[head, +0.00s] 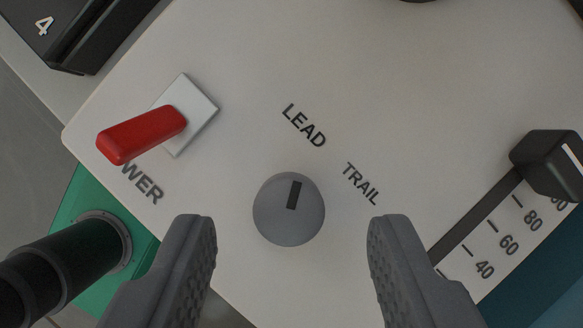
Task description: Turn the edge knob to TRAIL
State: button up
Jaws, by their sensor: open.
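The edge knob (276,222) is a round grey dial on the pale panel, near the middle of the head view. Its dark pointer mark (294,195) points up and slightly right, toward the LEAD label (304,125). The TRAIL label (362,184) is to the knob's upper right. My gripper (293,226) is open, with one grey finger on each side of the knob in the picture. There are clear gaps between the fingers and the knob, and nothing is held. Height above the panel is hard to tell.
A red lever (142,136) on a white plate is at the upper left, by a partly covered label ending in WER. A black slider (552,165) with a numbered scale is at the right. A black block marked 4 (70,30) and a black cylinder (70,258) stand left.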

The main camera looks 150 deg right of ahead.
jog(key=shift+x, duration=0.8)
